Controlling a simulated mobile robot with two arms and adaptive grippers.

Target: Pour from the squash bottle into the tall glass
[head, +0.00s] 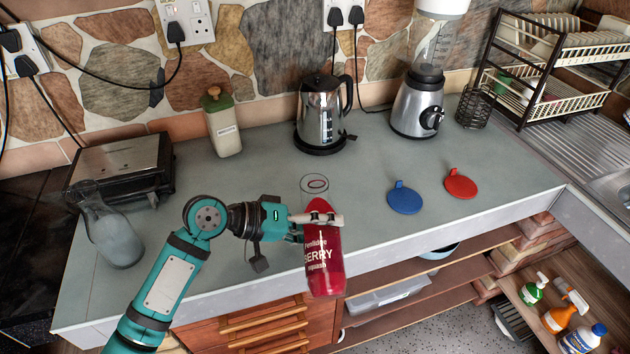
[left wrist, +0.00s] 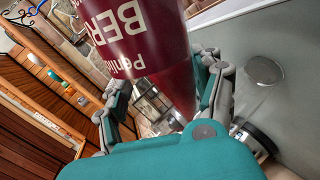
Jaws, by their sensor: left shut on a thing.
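The squash bottle (head: 323,262) is red with white lettering and looks roughly upright, in front of the counter's front edge. My left gripper (head: 318,219) is shut around its upper part. The bottle (left wrist: 145,40) also fills the upper middle of the left wrist view, between the fingers of my left gripper (left wrist: 165,100). A clear glass vessel (head: 108,228) with a narrow neck and flared lip stands at the counter's left end, apart from the gripper. My right gripper is not in view.
A kettle (head: 322,113), blender (head: 418,105), canister (head: 222,125) and grill (head: 125,167) stand farther back. The counter between (head: 250,180) is mostly clear.

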